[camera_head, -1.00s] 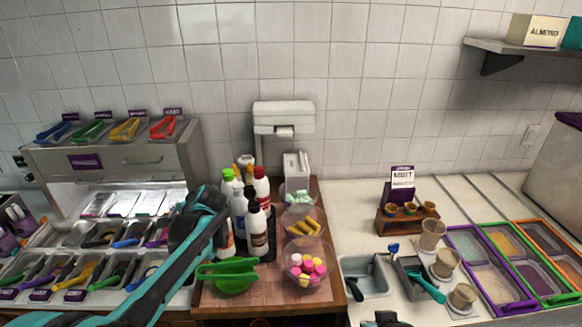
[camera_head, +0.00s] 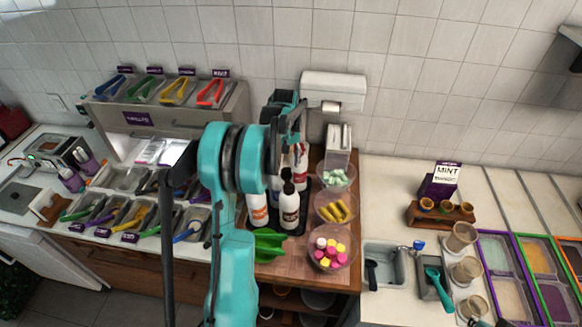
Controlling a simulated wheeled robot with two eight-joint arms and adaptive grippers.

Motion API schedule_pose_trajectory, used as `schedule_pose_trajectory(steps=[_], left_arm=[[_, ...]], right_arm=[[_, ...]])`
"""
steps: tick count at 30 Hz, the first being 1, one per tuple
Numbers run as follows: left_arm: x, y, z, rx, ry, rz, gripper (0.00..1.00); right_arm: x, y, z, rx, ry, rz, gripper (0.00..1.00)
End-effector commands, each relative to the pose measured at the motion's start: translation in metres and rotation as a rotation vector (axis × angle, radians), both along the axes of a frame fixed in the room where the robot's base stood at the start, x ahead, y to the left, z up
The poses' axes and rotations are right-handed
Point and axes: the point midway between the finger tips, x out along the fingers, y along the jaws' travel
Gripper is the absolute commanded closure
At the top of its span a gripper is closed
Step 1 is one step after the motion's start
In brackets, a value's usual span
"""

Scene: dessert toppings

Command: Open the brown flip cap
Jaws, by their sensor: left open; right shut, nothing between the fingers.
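Several squeeze bottles stand close together on a dark tray at the back of the wooden board. The front white bottle (camera_head: 289,212) has a brown label and a dark cap (camera_head: 288,182); it stands upright, and whether its cap is brown or black is hard to tell. Another white bottle (camera_head: 257,208) with an orange label is beside it, its top hidden by my arm. My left gripper (camera_head: 290,128) is open above the rear bottles, higher than the dark cap and apart from it. My arm hides several bottle tops. My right gripper is not in view.
A green scoop (camera_head: 268,246) lies in front of the bottles. Clear bowls of toppings, including one with pink and yellow pieces (camera_head: 328,253), line the right side. A white dispenser (camera_head: 334,88) is on the wall behind. The board (camera_head: 290,270) is bare near its front edge.

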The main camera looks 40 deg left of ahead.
Motion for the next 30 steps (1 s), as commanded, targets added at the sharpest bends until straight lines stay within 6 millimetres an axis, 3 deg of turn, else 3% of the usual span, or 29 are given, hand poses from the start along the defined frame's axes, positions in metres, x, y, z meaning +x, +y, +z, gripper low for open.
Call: schedule_pose_trajectory(steps=[6,17,21,23,30], left_arm=[[0.0,0.0,-0.028,0.001,-0.001,-0.002,0.43],[0.0,0.0,-0.035,0.001,0.0,-0.003,0.43],[0.0,0.0,-0.035,0.002,0.0,-0.003,0.8],[0.0,0.0,-0.035,0.002,0.0,-0.003,0.93],[0.003,0.003,-0.04,-0.045,0.037,0.0,0.93]], right_arm=[[0.0,0.0,0.001,0.0,0.0,0.0,1.0],[0.0,0.0,0.002,0.0,0.0,0.0,1.0],[0.0,0.0,0.002,0.0,0.0,0.0,1.0],[0.0,0.0,0.002,0.0,0.0,0.0,1.0],[0.0,0.0,-0.007,0.0,0.0,0.0,1.0]])
